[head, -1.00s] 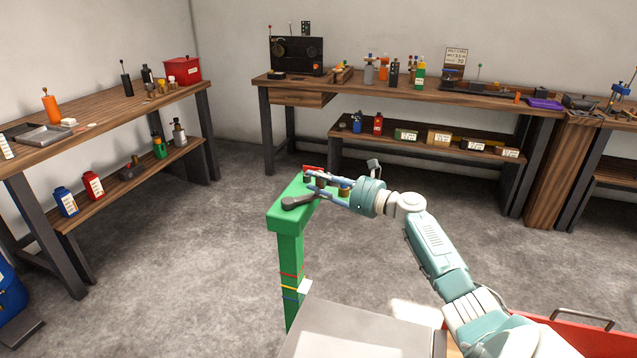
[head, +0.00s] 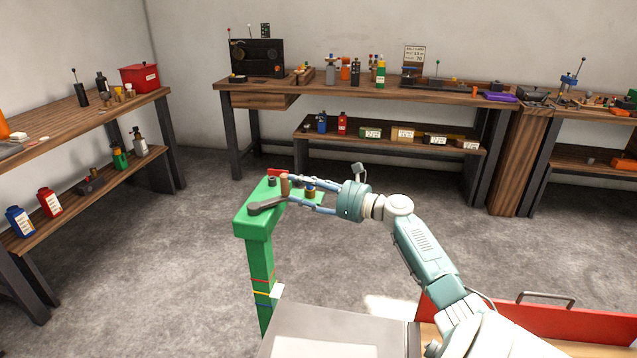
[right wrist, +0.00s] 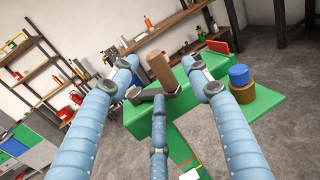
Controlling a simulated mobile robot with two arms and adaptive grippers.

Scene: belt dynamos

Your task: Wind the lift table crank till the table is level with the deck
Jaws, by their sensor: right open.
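A green post (head: 259,270) stands on the floor with a dark crank arm (head: 268,206) on its top. The crank's upright brown handle (head: 285,186) also shows in the right wrist view (right wrist: 160,70). My right gripper (head: 300,192) reaches in from the right, its open fingers at either side of the handle, with visible gaps in the wrist view. A grey flat surface (head: 335,335) lies at the bottom, partly cut off; I cannot tell whether it is the lift table or the deck. My left gripper is out of view.
A blue-topped brown knob (head: 310,189) and a red plate (head: 277,172) are on the post top near my fingers. Coloured bands and a white tab (head: 277,291) mark the post. A red wall with a handle (head: 530,325) stands lower right. Benches line the walls; the floor between is clear.

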